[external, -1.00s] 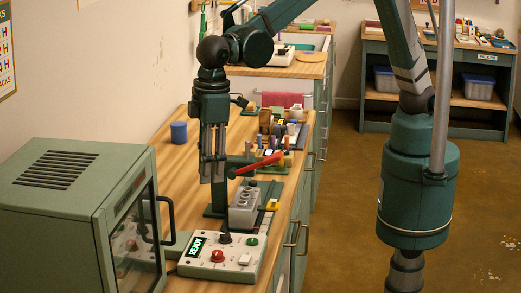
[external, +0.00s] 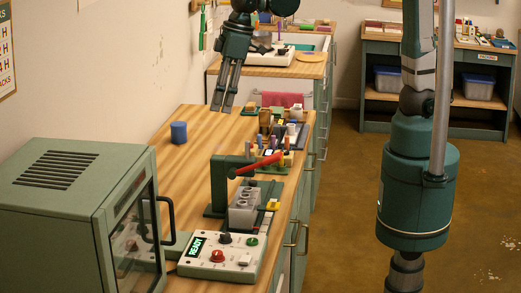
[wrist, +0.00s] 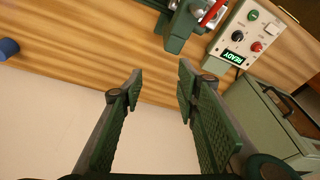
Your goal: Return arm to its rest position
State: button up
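My gripper (external: 222,106) hangs high above the back part of the wooden table in the external view, fingers pointing down and clear of everything. In the wrist view my gripper (wrist: 160,75) shows two green padded fingers spread apart with nothing between them. Below and nearer the camera stands the green press (external: 218,185) with its red lever (external: 262,163) and a grey block with holes (external: 244,206). The press also shows at the top of the wrist view (wrist: 178,30).
A green oven-like cabinet (external: 70,195) stands at the front left beside a control box (external: 215,258) reading READY. A blue cylinder (external: 179,132) stands near the wall. Several small coloured items (external: 285,130) sit along the right edge. The table's middle (external: 165,170) is bare.

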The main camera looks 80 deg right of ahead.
jog(key=s+d+r+m+t, duration=0.1)
jog(key=s+d+r, duration=0.15)
jog(key=d, duration=1.05)
jog(key=s+d+f+m+t, duration=0.1)
jog(key=s+d+f+t, duration=0.1)
jog(key=s+d, duration=0.6)
jog(key=s+d+f+m+t+h+b, duration=0.1)
jog(key=s+d+f, duration=0.4)
jog(key=d, duration=1)
jog(key=shift+s+d+m+t, duration=0.4)
jog(key=shift+s+m, duration=0.2)
jog(key=shift+s, duration=1.2)
